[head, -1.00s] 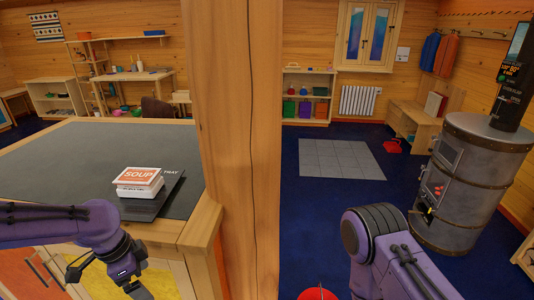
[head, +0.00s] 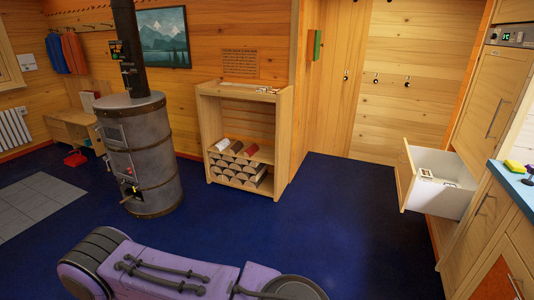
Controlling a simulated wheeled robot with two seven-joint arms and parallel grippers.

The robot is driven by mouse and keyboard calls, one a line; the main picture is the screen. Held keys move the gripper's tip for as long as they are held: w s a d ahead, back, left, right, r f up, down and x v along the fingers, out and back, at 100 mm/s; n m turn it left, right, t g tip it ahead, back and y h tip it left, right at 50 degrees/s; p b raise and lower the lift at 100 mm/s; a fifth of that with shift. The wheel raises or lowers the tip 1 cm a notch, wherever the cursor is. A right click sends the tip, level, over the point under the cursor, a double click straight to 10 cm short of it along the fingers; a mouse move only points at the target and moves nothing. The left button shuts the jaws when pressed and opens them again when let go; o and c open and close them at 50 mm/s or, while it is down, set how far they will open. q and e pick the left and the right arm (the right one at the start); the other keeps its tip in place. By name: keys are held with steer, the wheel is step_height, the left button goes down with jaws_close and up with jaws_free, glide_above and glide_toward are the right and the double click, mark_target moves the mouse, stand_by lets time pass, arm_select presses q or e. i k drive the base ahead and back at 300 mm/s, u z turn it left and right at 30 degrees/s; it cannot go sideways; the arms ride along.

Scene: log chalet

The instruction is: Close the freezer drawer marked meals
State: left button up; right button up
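An open drawer (head: 440,160) with a wooden front and white inner walls juts out to the left from the tall wooden cabinet at the right of the head view. Its front panel (head: 404,178) faces left. Small light packages (head: 428,177) lie inside it. No marking on the drawer can be read from here. My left gripper is out of the picture too.
A blue counter (head: 517,180) with a sponge stands at the right front. A metal stove (head: 140,155) stands at left, beside a log shelf (head: 243,140). The blue floor (head: 335,215) between shelf and drawer is clear.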

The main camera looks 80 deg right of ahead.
mark_target(436, 199)
steer(key=z, duration=0.35)
steer(key=k, duration=0.85)
steer(key=z, duration=1.6)
steer(key=i, duration=1.6)
steer(key=z, duration=1.25)
